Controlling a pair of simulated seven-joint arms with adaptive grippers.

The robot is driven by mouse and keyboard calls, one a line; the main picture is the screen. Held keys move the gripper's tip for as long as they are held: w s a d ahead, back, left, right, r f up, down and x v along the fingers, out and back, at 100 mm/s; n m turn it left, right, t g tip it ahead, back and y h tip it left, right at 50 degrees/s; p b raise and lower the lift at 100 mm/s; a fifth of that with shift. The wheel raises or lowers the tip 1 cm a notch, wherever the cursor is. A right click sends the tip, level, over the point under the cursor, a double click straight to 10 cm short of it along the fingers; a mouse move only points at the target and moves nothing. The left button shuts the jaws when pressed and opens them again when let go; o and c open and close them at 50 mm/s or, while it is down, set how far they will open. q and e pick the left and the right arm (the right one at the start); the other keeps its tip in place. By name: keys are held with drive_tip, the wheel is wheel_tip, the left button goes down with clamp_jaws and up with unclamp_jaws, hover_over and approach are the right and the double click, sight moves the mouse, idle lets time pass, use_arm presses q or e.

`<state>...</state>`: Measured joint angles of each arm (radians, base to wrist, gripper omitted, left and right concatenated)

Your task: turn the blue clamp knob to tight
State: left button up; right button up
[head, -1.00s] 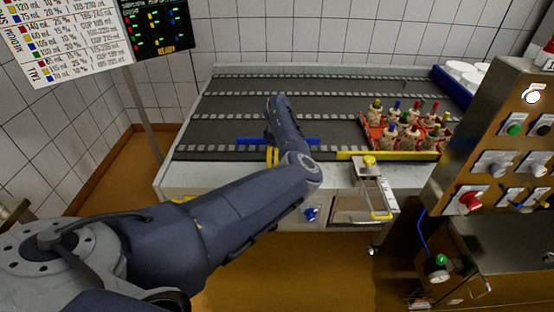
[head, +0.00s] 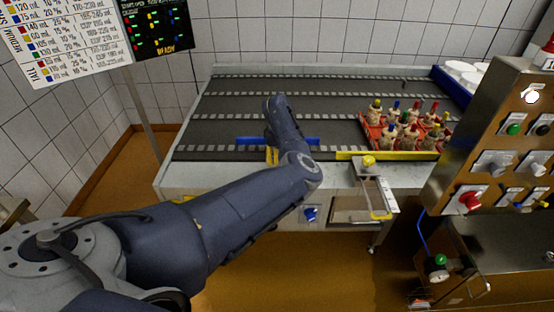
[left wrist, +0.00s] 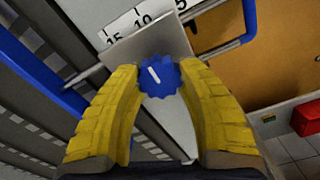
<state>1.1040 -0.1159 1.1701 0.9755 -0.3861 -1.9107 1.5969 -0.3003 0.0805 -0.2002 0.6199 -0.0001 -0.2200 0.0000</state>
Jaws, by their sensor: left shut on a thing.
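The blue clamp knob (left wrist: 166,84) is a round, ribbed knob with a white line on its face, slightly tilted in the left wrist view. It sits on a grey metal plate (left wrist: 140,45). My left gripper (left wrist: 160,74) has its yellow fingers on both sides of the knob and is shut on it. In the head view the left gripper (head: 272,156) shows only as a bit of yellow behind my arm, near the blue rail (head: 240,141). The knob is hidden there by my arm. My right gripper is not in view.
A numbered scale (left wrist: 139,22) lies beside the plate. The conveyor (head: 330,95) stretches behind. A red crate (head: 373,137) of bottles stands on its right part. Another blue knob (head: 311,214) is on the conveyor's front. A steel control panel (head: 490,130) stands at right.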

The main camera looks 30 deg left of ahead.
use_arm(q)
drive_tip(key=shift+a+m, duration=0.2)
drive_tip(key=shift+m, duration=0.3)
drive_tip(key=m, duration=0.5)
drive_tip(key=shift+w+a+r, duration=0.1)
drive_tip(key=shift+w+r, duration=0.05)
drive_tip(key=m, duration=0.6)
drive_tip(key=shift+w+r, duration=0.1)
drive_tip(key=m, duration=0.6)
drive_tip(key=shift+w, duration=0.15)
drive_tip(key=shift+d+m, duration=0.15)
drive_tip(key=shift+m, duration=0.75)
drive_tip(key=shift+d+m, duration=0.15)
drive_tip(key=shift+m, duration=1.05)
drive_tip(key=shift+w+d+m, duration=0.1)
drive_tip(key=shift+d+m, duration=0.15)
drive_tip(key=shift+m, duration=0.35)
drive_tip(key=o, duration=1.1)
drive_tip(key=shift+d, duration=0.1)
drive_tip(key=shift+o, duration=0.7)
drive_tip(key=shift+f, duration=0.2)
